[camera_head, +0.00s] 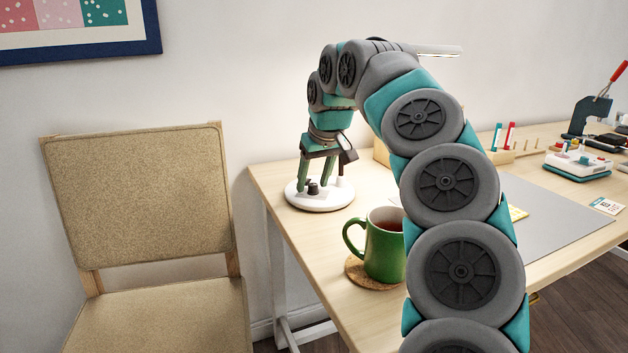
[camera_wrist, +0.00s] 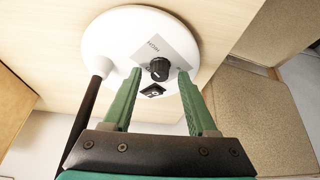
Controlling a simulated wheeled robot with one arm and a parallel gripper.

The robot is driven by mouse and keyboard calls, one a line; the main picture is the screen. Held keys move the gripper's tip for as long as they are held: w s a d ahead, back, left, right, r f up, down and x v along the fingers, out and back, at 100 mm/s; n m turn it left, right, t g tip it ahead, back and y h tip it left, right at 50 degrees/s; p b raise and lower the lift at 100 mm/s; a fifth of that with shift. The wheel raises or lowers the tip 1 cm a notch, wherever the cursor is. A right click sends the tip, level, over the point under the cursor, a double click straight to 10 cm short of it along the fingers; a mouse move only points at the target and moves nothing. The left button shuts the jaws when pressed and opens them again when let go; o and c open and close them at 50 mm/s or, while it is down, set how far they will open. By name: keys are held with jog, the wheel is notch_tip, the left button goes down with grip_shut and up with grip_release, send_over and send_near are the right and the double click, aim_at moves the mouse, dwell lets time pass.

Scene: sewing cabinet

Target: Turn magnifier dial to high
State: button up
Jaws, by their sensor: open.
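The magnifier's round white base (camera_head: 320,203) stands on the table's left back part. Its black dial (camera_wrist: 159,69) sits on a grey label plate in the wrist view, and it shows as a small dark knob (camera_head: 313,187) in the head view. My gripper (camera_wrist: 155,82) is open above the base. Its two green fingers are spread to either side of the dial, and I cannot tell whether they touch anything.
A dark post (camera_wrist: 88,105) rises from the base, close to the left finger. A green mug (camera_head: 384,250) on a cork coaster (camera_head: 372,275) stands near the front edge. A chair (camera_head: 145,200) is at the left. A grey mat (camera_head: 560,215) lies to the right.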

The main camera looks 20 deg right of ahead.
jog(key=shift+f, duration=0.1)
grip_shut()
dwell(0.4)
